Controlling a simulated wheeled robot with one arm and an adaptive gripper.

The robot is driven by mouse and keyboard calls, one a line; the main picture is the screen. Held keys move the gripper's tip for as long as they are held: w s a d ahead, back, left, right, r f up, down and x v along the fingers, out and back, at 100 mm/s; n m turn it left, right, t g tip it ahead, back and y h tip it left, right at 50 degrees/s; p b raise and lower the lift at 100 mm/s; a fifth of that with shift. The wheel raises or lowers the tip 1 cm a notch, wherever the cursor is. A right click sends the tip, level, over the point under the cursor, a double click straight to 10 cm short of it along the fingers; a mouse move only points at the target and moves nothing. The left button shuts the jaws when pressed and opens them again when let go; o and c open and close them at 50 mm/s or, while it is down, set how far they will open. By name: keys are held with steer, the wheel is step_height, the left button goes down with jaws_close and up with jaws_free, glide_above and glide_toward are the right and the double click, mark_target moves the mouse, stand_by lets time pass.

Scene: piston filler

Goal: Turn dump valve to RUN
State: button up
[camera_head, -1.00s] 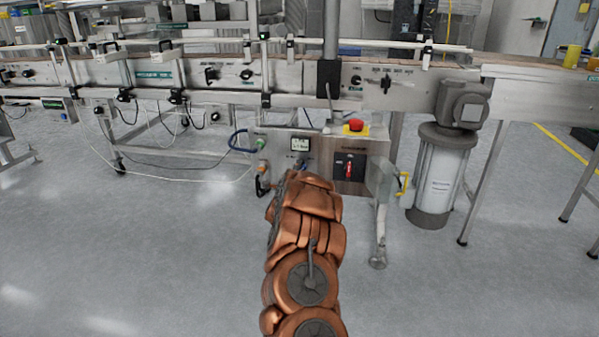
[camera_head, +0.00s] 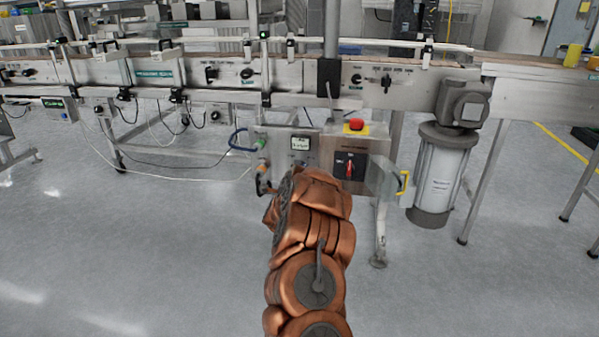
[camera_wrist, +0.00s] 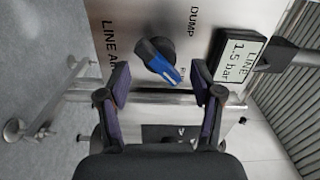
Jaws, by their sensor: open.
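The dump valve knob (camera_wrist: 158,60) is a dark round knob with a blue bar handle, in the wrist view. It sits on a metal panel marked DUMP and LINE AIR. Its blue bar points down and right in that view, towards a label that is mostly hidden. My gripper (camera_wrist: 160,85) is open, one finger on each side of the knob's lower part in the picture. I see no clear contact. In the head view my arm hides the gripper, and I cannot make out the valve there.
A pressure display (camera_wrist: 238,54) reading 1.5 bar is beside the valve; it also shows in the head view (camera_head: 300,143). A red emergency button (camera_head: 356,125), a red rotary switch (camera_head: 349,168) and a yellow handle (camera_head: 404,182) are to the right. Hoses hang left. The floor in front is clear.

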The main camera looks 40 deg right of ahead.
steer(key=v, duration=0.8)
steer(key=shift+s+a, duration=0.25)
steer(key=shift+a, duration=0.1)
steer(key=shift+r, duration=0.1)
